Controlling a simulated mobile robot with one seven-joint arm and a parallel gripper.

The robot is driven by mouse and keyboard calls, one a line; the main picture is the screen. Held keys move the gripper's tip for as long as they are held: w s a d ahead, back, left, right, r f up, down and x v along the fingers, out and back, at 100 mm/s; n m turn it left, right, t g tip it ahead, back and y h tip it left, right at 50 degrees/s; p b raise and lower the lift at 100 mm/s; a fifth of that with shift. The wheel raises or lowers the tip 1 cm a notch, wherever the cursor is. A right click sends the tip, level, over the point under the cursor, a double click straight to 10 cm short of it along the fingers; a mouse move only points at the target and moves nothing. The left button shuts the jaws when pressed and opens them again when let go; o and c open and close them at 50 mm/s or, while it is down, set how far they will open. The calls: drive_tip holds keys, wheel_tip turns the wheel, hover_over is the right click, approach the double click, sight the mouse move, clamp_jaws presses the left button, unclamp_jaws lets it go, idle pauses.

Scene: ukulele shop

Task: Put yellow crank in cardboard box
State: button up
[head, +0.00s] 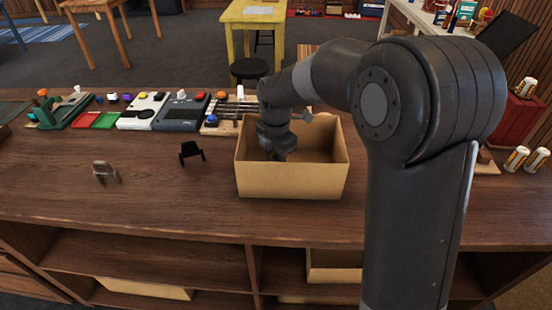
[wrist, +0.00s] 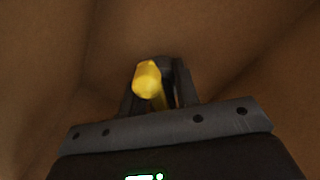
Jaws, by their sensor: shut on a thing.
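The yellow crank (wrist: 147,80) is between the fingers of my gripper (wrist: 158,88) in the wrist view, and the jaws are shut on it. Brown cardboard walls surround it in that view. In the head view, the open cardboard box (head: 292,182) stands on the wooden counter. My gripper (head: 280,155) reaches down inside the box, toward its left side. The crank is hidden in the head view by my arm and the box. I cannot tell whether the crank touches the box floor.
A small black stand (head: 191,152) and a small grey-brown item (head: 104,172) stand on the counter (head: 150,205) left of the box. Several devices, including a dark grey one (head: 183,112), line the back edge. Several cans (head: 516,158) stand at the right. The front left counter is clear.

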drive_tip(key=o, duration=0.9)
drive_tip(key=shift+f, duration=0.1)
drive_tip(key=shift+o, duration=0.2)
wheel_tip(320, 180, up, 12)
drive_tip(key=shift+f, duration=0.1)
drive_tip(key=shift+s+d+r, duration=0.1)
drive_tip(key=shift+r, duration=0.2)
drive_tip(key=s+d+r+m+t, duration=0.3)
drive_tip(key=s+d+r+m, duration=0.1)
drive_tip(key=s+d+m, duration=0.9)
drive_tip(key=s+d+f+m+t, duration=0.2)
drive_tip(key=s+d+m, duration=0.3)
drive_tip(key=s+m, duration=0.6)
drive_tip(key=f+m, duration=0.1)
drive_tip(key=m, duration=0.2)
drive_tip(key=shift+s+d+f+t, duration=0.2)
drive_tip(key=shift+d+t, duration=0.1)
drive_tip(key=shift+d, duration=0.05)
